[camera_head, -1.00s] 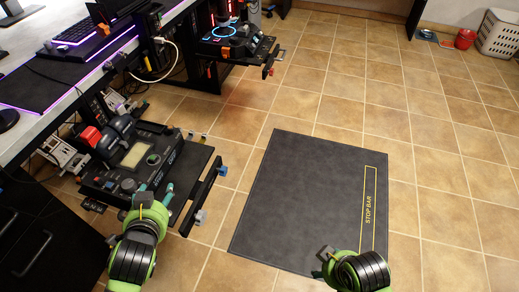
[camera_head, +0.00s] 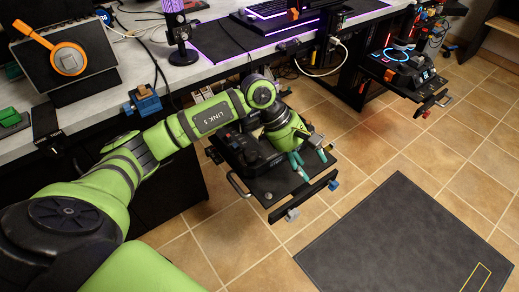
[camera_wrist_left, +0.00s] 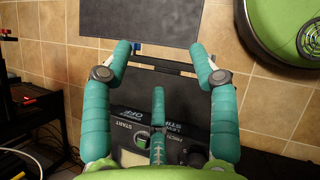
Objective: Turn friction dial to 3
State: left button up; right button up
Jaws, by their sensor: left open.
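A black control panel (camera_head: 232,148) sits on a dark sliding tray (camera_head: 262,190) at the desk's edge. My left gripper (camera_head: 310,160), with teal fingers, is over the panel's right part and hides much of its face. In the left wrist view, its fingers (camera_wrist_left: 160,60) are spread wide and hold nothing. Beneath them, the panel (camera_wrist_left: 130,158) shows a START label, a green-lit button (camera_wrist_left: 143,139) and a partly covered label starting "FRICTI". A dark round knob (camera_wrist_left: 197,158) lies near that label, partly hidden. Its setting cannot be read. My right gripper is out of view.
A second control unit (camera_head: 398,68) stands farther back at right. A dark floor mat (camera_head: 400,240) lies at lower right, with clear tiles around.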

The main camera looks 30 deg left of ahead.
aim_at(250, 152)
pick_arm(q)
jog(key=a+y, duration=0.2)
jog(key=a, duration=0.3)
jog(key=a+g+y, duration=0.1)
jog(key=a+y, duration=0.1)
jog(key=a, duration=0.3)
jog(key=a+y, duration=0.2)
jog(key=a, duration=0.4)
jog(key=shift+w+a+r+y, duration=0.1)
jog(key=shift+r+y, duration=0.2)
jog(key=shift+r, duration=0.1)
jog(key=shift+a+f, duration=0.2)
notch_tip(250, 152, down, 6)
jog(key=shift+f+b, duration=0.25)
jog(key=shift+b, duration=0.2)
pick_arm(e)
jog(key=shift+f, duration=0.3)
pick_arm(q)
jog(key=c, duration=1.2)
